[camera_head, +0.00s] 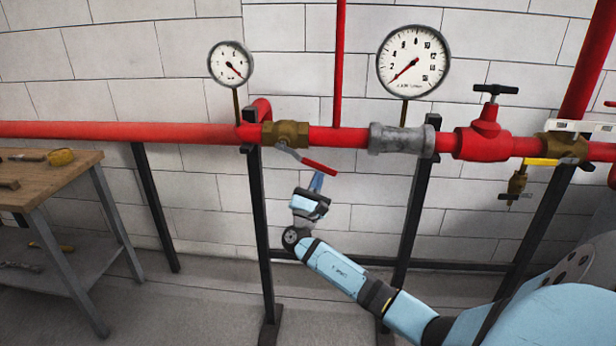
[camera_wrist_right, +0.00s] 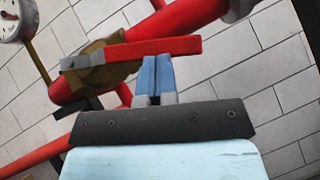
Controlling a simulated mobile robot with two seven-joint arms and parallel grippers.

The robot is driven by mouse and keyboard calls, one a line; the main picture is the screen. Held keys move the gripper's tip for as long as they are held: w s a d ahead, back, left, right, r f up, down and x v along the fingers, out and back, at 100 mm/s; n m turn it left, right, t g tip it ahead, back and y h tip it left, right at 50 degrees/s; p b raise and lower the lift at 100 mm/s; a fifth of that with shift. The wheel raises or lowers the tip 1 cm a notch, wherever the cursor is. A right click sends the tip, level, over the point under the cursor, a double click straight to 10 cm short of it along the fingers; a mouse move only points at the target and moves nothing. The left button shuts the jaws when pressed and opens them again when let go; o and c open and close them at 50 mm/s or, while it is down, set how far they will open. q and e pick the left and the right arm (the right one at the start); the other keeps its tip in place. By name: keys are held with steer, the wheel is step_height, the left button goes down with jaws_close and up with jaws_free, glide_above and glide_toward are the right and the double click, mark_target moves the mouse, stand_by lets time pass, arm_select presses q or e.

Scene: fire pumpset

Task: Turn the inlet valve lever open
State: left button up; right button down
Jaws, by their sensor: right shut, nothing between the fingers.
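A brass valve (camera_head: 285,134) sits on the red pipe, left of centre in the head view. Its lever, with a red grip (camera_head: 320,167), slants down to the right from the valve, out of line with the pipe. In the wrist view the red lever (camera_wrist_right: 150,49) crosses just beyond the fingertips, with the brass valve body (camera_wrist_right: 103,68) behind it. My right gripper (camera_head: 317,178) is shut and empty, its blue fingers (camera_wrist_right: 152,75) just below the grip. I cannot tell whether they touch it. My left gripper is not in view.
Two gauges (camera_head: 231,64) (camera_head: 413,61) stand above the pipe. A red valve with a black handwheel (camera_head: 495,90) and a yellow lever (camera_head: 540,162) are at the right. Black posts (camera_head: 262,235) hold the pipe. A workbench (camera_head: 60,172) with tools is at the left.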

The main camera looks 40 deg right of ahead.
mark_target(326, 167)
steer(key=r+n+t+y+p, duration=0.1)
steer(key=n+t, duration=0.1)
steer(key=s+d+r+n+t+y+p, duration=0.1)
steer(key=n+t, duration=0.1)
steer(key=n, duration=0.1)
steer(key=r+n+t, duration=0.1)
steer(key=n+t, duration=0.1)
steer(key=shift+s+d+r+n+t+y+p, duration=0.15)
steer(key=shift+r+n+t+y+p, duration=0.15)
steer(key=shift+n+t+y+p, duration=0.1)
steer(key=shift+s+d+r+n+t+y, duration=0.1)
steer(key=shift+r+n+t+y, duration=0.2)
steer(key=shift+n+t+y, duration=0.4)
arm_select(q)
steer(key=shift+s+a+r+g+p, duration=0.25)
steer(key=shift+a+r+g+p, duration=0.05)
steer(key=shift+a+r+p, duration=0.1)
arm_select(e)
steer(key=shift+r+n, duration=0.1)
steer(key=shift+n, duration=0.4)
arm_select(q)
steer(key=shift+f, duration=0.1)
